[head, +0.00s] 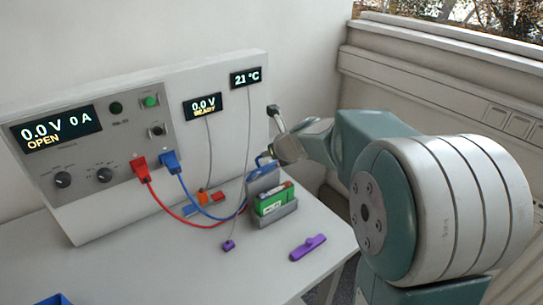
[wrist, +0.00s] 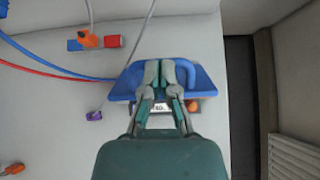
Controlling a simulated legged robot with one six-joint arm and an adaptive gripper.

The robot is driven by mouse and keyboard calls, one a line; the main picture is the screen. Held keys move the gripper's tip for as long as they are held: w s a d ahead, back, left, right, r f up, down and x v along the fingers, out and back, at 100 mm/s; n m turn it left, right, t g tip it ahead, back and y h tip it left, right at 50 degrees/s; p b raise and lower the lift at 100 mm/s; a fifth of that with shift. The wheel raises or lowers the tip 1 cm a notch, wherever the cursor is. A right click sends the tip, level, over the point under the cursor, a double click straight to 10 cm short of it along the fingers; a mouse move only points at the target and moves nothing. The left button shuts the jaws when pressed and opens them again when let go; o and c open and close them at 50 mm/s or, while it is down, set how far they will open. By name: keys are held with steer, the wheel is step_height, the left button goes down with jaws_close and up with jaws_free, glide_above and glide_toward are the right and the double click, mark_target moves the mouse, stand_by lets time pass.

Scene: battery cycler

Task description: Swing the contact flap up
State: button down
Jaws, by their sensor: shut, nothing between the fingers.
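The blue contact flap (head: 265,162) is at the top of the grey cell holder (head: 287,211), over its back part. In the wrist view the flap (wrist: 206,82) shows on both sides of my fingers, with its arched blue handle (wrist: 188,68) around the fingertips. I cannot tell the flap's exact tilt. My gripper (wrist: 158,66) is shut and empty, its tips within the handle's outline; touch is unclear. In the head view my gripper is partly hidden by my wrist. A green cell (head: 274,200) sits in the holder, its label partly visible between my fingers in the wrist view.
A red plug (head: 141,168) and a blue plug (head: 171,162) run leads toward the holder. The cycler panel (head: 90,150) stands behind. The front table is mostly clear.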

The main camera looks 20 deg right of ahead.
steer(key=shift+w, duration=0.15)
steer(key=shift+w+d+r, duration=0.15)
steer(key=shift+w+d, duration=0.25)
steer(key=shift+w, duration=0.1)
steer(key=shift+w+a+g+h, duration=0.3)
steer(key=shift+w+a+g, duration=0.3)
steer(key=shift+w+g, duration=0.25)
steer(key=shift+w+a+f, duration=0.1)
steer(key=shift+w+a, duration=0.15)
steer(key=shift+w, duration=0.5)
steer(key=shift+w+a+f, duration=0.1)
steer(key=shift+w+a, duration=0.1)
steer(key=shift+w, duration=0.55)
stand_by(0.4)
